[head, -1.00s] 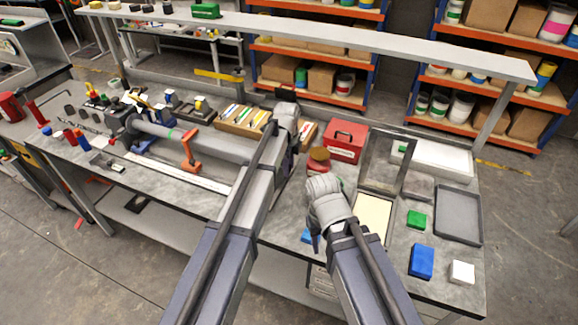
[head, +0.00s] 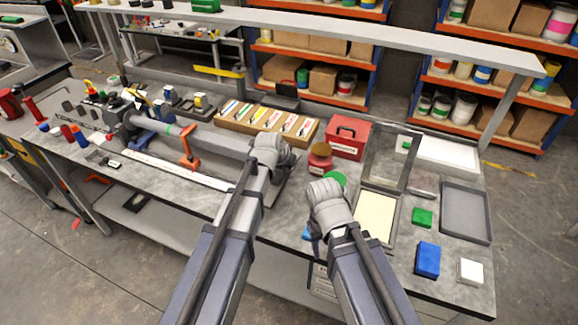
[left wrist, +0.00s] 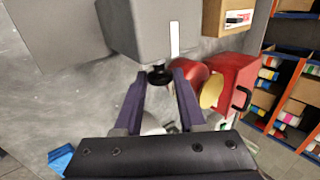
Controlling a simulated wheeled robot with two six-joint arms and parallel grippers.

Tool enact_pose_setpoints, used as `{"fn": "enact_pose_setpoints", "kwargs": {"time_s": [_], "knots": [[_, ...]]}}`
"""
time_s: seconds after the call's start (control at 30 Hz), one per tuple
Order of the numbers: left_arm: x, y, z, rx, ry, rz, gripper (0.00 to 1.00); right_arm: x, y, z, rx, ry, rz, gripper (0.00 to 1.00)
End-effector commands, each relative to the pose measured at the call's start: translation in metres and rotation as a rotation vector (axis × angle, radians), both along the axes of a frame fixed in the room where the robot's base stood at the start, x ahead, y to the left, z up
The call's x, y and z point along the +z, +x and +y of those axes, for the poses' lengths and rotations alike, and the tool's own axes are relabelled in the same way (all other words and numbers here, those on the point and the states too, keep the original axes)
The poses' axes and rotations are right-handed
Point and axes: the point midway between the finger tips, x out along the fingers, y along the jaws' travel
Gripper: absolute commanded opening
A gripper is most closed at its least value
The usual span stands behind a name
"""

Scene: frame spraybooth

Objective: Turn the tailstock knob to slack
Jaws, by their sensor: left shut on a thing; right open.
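The tailstock (left wrist: 165,28) is a grey block with a white mark in the left wrist view. Its black knob (left wrist: 160,76) sticks out of the near face, between my left gripper's fingertips. My left gripper (left wrist: 158,80) is shut on the knob. In the head view my left gripper (head: 275,152) is at the right end of the long grey tube (head: 215,140) and hides the knob and most of the tailstock. My right gripper (head: 314,236) is open and empty over the bench's front part, left of the cream panel; its fingertips are hard to see.
A red box (head: 347,138) and a dark red round-topped object (head: 320,156) stand just right of my left gripper. A wooden organizer (head: 265,122) lies behind. A framed cream panel (head: 375,217) is right of my right gripper.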

Motion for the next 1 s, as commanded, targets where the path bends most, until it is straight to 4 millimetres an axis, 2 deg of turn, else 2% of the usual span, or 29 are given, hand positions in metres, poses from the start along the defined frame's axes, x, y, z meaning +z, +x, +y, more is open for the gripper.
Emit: {"fn": "enact_pose_setpoints", "kwargs": {"time_s": [0.43,0.47,0.5,0.7,1.0], "knots": [[-0.0006,-0.0020,-0.0001,-0.001,-0.003,-0.005,0.00,-0.0014,0.0000,0.0000,0.000,0.000,0.000,0.50],[-0.0006,-0.0020,-0.0001,-0.001,-0.003,-0.005,0.41,-0.0014,0.0000,0.0000,0.000,0.000,0.000,0.50],[-0.0006,-0.0020,-0.0001,-0.001,-0.003,-0.005,0.45,-0.0014,0.0000,0.0000,0.000,0.000,0.000,0.50],[-0.0003,-0.0012,-0.0001,-0.001,-0.003,-0.007,0.68,-0.0012,0.0000,0.0000,0.000,0.000,0.000,0.50],[0.0011,-0.0012,0.0002,-0.001,-0.004,-0.008,0.68,-0.0001,0.0000,0.0000,0.000,0.000,0.000,0.50]]}}
